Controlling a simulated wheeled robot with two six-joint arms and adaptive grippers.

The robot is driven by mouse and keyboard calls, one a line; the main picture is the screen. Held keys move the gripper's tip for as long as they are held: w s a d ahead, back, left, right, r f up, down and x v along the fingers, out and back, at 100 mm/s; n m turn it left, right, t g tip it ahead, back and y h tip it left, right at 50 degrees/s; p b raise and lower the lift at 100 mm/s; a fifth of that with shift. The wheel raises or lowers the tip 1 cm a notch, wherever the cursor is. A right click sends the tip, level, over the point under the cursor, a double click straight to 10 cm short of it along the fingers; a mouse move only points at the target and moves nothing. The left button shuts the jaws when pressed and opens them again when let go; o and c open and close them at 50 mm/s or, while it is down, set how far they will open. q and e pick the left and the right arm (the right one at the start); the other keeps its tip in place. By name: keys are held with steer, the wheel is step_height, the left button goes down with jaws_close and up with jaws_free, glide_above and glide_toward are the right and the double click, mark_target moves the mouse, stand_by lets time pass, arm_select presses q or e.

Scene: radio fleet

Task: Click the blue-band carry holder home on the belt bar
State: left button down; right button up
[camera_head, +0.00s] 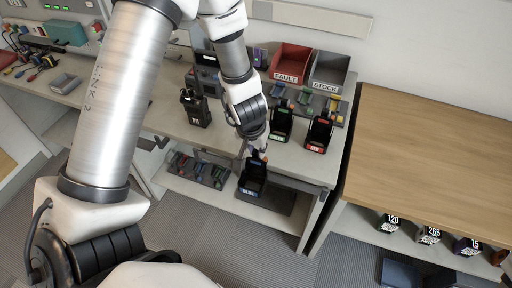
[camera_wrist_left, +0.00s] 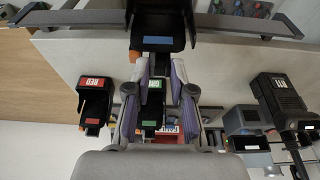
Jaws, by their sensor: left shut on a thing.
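The blue-band carry holder (camera_head: 252,180) is a black open holder with a blue label, held upright at the front edge of the workbench. My left gripper (camera_head: 257,149) is shut on its upper part. In the left wrist view the holder (camera_wrist_left: 158,30) is beyond the fingertips (camera_wrist_left: 162,65). The dark belt bar (camera_head: 302,184) runs along the bench's front edge; it also shows in the wrist view (camera_wrist_left: 238,26). The holder overlaps the bar in both views; I cannot tell whether it is seated on it. My right gripper is not in view.
A green-band holder (camera_head: 280,126) and a red-band holder (camera_head: 319,134) stand on the bench behind. A black radio (camera_head: 195,108) stands left of my gripper. Red FAULT (camera_head: 290,62) and grey STOCK (camera_head: 329,70) bins are at the back. A wooden-topped table (camera_head: 435,140) is at right.

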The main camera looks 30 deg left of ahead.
arm_select(q)
steer(key=shift+f+b, duration=1.2)
steer(key=shift+f, duration=0.3)
steer(key=shift+r, duration=0.1)
steer(key=c, duration=0.9)
jaws_free()
steer(key=v, duration=1.2)
